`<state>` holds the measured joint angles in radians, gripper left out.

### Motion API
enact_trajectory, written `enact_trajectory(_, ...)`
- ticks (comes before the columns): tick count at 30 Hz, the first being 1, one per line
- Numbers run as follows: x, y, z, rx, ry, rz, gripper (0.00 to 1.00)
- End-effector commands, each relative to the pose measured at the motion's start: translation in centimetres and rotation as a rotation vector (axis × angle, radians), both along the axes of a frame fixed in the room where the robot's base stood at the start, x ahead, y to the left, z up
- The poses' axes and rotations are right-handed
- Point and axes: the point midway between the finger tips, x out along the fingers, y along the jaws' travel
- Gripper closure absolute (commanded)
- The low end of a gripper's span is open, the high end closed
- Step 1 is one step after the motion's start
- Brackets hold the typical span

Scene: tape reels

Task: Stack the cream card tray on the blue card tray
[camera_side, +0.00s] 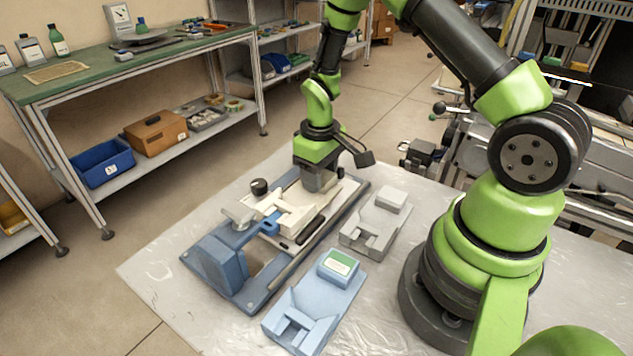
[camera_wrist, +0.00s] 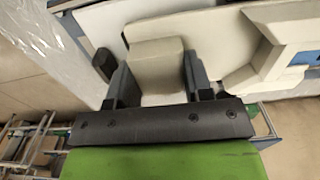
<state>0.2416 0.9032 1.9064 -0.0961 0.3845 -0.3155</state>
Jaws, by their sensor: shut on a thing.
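The cream card tray (camera_side: 292,212) is at the fixture, with its notched end toward the front left. In the wrist view, its raised block (camera_wrist: 155,58) sits between my two fingers, and the notched end (camera_wrist: 285,45) reaches to the right. My gripper (camera_side: 318,185) points down and is shut on that block; the fingers also show in the wrist view (camera_wrist: 157,85). I cannot tell if the tray rests on the fixture or is just above it. The blue card tray (camera_side: 315,308) lies on the sheet at the front, with a green and white label on its raised block. Nothing is on it.
A blue-grey fixture (camera_side: 222,268) with a long base and a black knob (camera_side: 259,187) stands at the cream tray. A grey card tray (camera_side: 366,232) lies between the fixture and my arm's base. The plastic-covered table (camera_side: 165,275) is clear at the front left.

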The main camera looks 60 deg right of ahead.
Motion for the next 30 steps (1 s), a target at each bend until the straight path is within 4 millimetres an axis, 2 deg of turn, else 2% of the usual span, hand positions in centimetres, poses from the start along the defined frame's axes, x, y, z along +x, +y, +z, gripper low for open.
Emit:
enact_trajectory(12, 0.1, 0.0, 7.3, -0.002, -0.006, 0.000, 0.82)
enact_trajectory(20, 0.0, 0.0, 9.3, -0.001, -0.003, 0.000, 0.82)
enact_trajectory(30, 0.0, 0.0, 13.4, -0.001, -0.003, -0.001, 0.82)
